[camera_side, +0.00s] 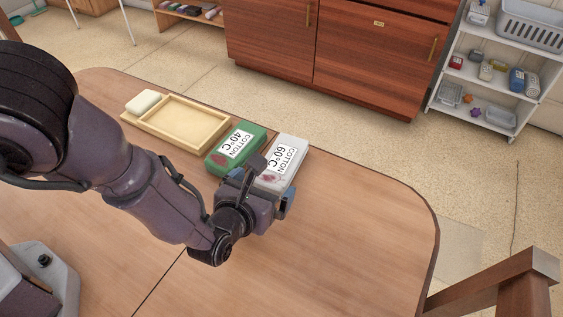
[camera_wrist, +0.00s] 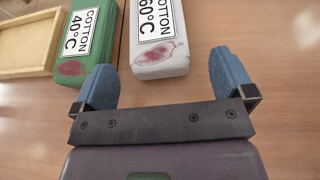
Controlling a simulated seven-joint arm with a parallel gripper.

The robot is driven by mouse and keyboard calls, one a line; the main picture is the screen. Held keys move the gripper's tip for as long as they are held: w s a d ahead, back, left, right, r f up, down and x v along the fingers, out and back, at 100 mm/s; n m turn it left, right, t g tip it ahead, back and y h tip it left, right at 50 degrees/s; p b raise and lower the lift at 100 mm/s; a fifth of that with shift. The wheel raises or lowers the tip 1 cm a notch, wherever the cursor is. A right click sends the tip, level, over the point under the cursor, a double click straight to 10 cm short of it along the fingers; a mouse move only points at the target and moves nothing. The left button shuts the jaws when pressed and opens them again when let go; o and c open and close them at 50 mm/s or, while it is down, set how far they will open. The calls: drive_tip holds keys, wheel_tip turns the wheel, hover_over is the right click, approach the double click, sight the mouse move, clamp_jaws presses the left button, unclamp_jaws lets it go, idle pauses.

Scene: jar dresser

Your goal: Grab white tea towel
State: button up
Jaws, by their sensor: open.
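The white tea towel (camera_side: 287,158) is a folded block with a "COTTON 60°C" label and a reddish stain at its near end. It lies on the table, and my gripper covers part of its near end in the side view. In the wrist view the towel (camera_wrist: 158,62) lies ahead of the fingers, with its near end close to the gap between them. My gripper (camera_wrist: 167,78) is open and empty, its two blue fingers apart. In the side view my gripper (camera_side: 272,180) is at the towel's near end. I cannot tell its exact height.
A green folded towel (camera_side: 226,158) labelled "COTTON 40°C" lies close to the left of the white one. Left of it is a shallow wooden tray (camera_side: 160,140) with a white block (camera_side: 144,102) at its far left corner. The table (camera_side: 370,220) is clear on the right.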

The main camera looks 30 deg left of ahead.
sight(271, 176)
drive_tip(key=shift+x, duration=2.95)
drive_tip(key=shift+a, duration=0.1)
drive_tip(key=c, duration=0.9)
